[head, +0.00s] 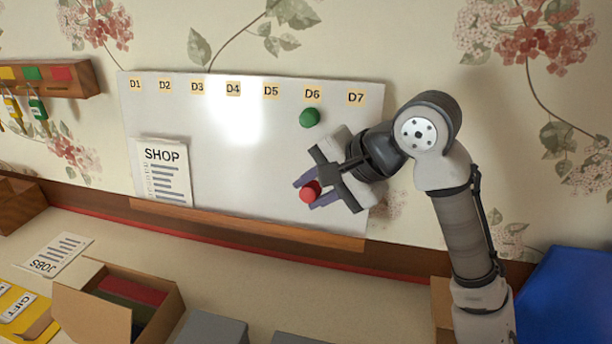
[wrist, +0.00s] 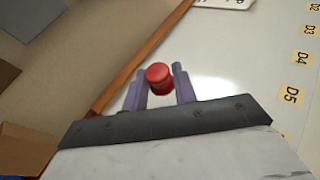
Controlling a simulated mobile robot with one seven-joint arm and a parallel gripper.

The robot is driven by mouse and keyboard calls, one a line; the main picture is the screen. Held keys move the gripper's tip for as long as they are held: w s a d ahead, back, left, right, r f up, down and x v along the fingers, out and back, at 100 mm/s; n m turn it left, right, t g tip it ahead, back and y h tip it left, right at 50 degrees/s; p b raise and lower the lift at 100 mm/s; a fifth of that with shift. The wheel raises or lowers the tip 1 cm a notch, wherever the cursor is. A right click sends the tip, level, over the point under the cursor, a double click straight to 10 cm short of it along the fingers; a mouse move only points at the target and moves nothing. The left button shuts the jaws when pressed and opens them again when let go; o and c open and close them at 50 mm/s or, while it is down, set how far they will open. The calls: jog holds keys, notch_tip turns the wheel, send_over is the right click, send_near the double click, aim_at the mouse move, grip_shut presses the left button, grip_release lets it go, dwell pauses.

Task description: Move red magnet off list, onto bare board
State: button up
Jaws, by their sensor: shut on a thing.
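The red magnet (head: 310,191) is between the fingers of my gripper (head: 314,193), at the lower right part of the whiteboard (head: 250,170), below the D6 label. In the wrist view the red magnet (wrist: 158,76) sits between the two purple fingertips of my gripper (wrist: 160,85), which are shut on it. Whether the magnet touches the board cannot be told. The SHOP list (head: 163,170) rests at the board's lower left, apart from the magnet; its edge also shows in the wrist view (wrist: 225,3).
A green magnet (head: 310,117) is on the board under D6, above my gripper. A wooden ledge (head: 240,224) runs along the board's lower edge. Below are an open cardboard box (head: 155,330), a JOBS sheet (head: 58,254) and grey boxes (head: 212,330). The board's middle is bare.

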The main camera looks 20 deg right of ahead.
jog(key=shift+w+d+f, duration=0.15)
jog(key=shift+w+d, duration=0.4)
jog(key=shift+w, duration=0.25)
jog(key=shift+w+d+f, duration=0.2)
jog(key=shift+w+d, duration=0.4)
jog(key=shift+w, duration=0.2)
jog(key=shift+w+d+f, duration=0.15)
jog(key=shift+w+d, duration=0.4)
jog(key=shift+w, duration=0.25)
jog(key=shift+w+d, duration=0.1)
jog(key=o, duration=1.1)
jog(key=shift+o, duration=0.6)
jog(key=o, duration=0.5)
jog(key=shift+c, duration=0.2)
